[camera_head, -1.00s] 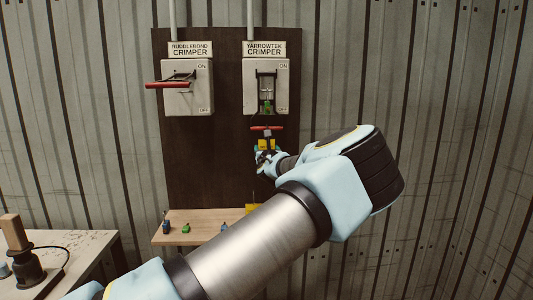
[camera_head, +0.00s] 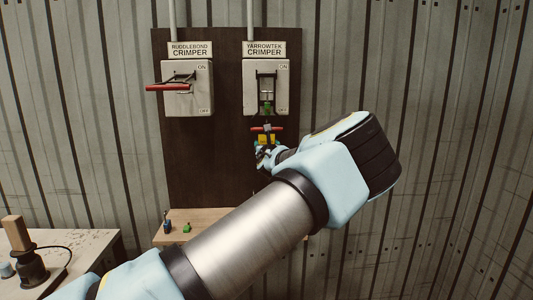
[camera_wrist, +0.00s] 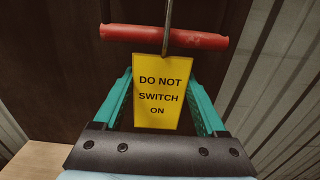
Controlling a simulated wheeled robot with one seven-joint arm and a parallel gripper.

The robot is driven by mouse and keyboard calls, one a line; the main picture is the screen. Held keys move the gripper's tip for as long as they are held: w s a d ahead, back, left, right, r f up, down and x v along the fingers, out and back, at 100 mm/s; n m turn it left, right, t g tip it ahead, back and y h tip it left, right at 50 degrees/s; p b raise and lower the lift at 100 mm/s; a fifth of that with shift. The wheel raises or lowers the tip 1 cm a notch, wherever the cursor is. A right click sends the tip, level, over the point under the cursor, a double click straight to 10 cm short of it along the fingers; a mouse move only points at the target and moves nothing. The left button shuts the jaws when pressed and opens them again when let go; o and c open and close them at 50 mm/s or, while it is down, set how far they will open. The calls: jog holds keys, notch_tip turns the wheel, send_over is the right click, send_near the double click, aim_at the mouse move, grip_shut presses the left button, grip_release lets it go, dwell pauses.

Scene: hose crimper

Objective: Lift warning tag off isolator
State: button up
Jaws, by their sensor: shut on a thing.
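The yellow warning tag (camera_wrist: 160,95), reading DO NOT SWITCH ON, is between the two teal fingers of my gripper (camera_wrist: 157,80) in the wrist view. A thin metal wire runs up from its top edge, across the red handle bar (camera_wrist: 164,37); I cannot tell whether it is still hooked there. In the head view the tag (camera_head: 267,140) is just under the red handle of the Yarrowtek isolator (camera_head: 283,90), which points down towards OFF. My gripper (camera_head: 264,153) is shut on the tag. A green padlock-like piece (camera_head: 267,108) is on the isolator above the handle.
The Ruddlebond isolator (camera_head: 203,96), with its red handle sticking out, is on the same dark board (camera_head: 210,160). Below is a wooden shelf (camera_head: 200,215) with a blue (camera_head: 167,226) and a green piece (camera_head: 187,227). A table (camera_head: 90,245) stands at the left.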

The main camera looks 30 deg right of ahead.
jog(key=shift+s, duration=0.15)
jog(key=p+v, duration=0.2)
jog(key=v, duration=0.6)
jog(key=shift+s+a, duration=0.2)
jog(key=shift+s, duration=0.1)
dwell(0.9)
dwell(0.4)
